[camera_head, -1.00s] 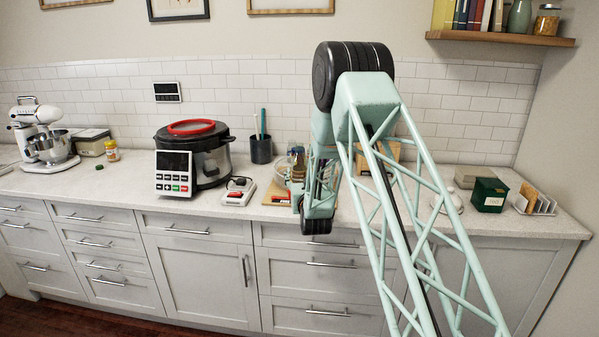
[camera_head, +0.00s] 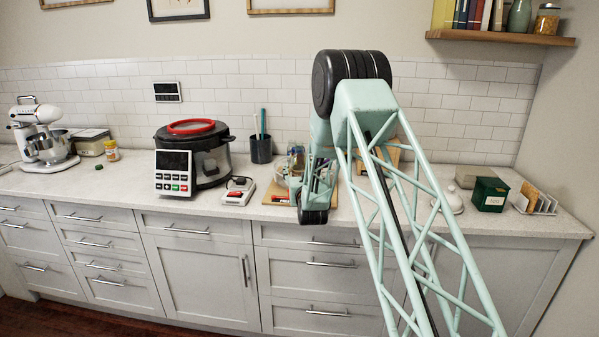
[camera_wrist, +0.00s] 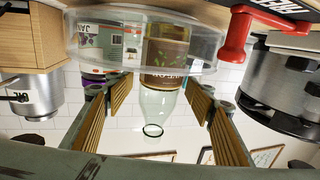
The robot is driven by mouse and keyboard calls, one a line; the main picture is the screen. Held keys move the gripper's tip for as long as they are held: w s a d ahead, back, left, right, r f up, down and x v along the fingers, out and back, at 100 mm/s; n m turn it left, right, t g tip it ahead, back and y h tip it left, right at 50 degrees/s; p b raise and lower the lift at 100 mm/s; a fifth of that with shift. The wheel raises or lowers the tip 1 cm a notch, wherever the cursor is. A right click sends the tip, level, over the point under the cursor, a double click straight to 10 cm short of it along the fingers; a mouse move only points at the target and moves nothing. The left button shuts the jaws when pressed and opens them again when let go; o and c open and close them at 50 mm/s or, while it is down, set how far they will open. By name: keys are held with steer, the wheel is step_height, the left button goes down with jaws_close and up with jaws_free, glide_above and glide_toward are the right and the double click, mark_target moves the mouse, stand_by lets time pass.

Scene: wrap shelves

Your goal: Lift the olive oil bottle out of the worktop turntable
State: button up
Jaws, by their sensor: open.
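The olive oil bottle (camera_wrist: 160,95) is clear greenish glass with a brown label. It appears upside down in the wrist view, its neck toward the bottom of the picture, and stands in a clear-walled round turntable (camera_wrist: 90,52). My gripper (camera_wrist: 157,92) is open, its tan-padded fingers on either side of the bottle's upper part, with visible gaps. In the head view the turntable (camera_head: 281,176) and bottle (camera_head: 298,160) show behind my arm, which hides most of the gripper.
Other labelled containers (camera_wrist: 90,40) share the turntable. A large cooker (camera_head: 208,155) and utensil cup (camera_head: 261,149) stand to its left in the head view. A wooden board (camera_head: 271,194) lies by the turntable. A green box (camera_head: 489,194) stands far right, with clear worktop before it.

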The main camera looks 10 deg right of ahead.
mark_target(300, 145)
steer(key=shift+w, duration=0.65)
steer(key=c, duration=1.2)
steer(key=shift+c, duration=0.2)
steer(key=shift+r, duration=0.45)
steer(key=shift+r+p, duration=0.9)
steer(key=shift+r, duration=3.6)
steer(key=shift+r, duration=0.1)
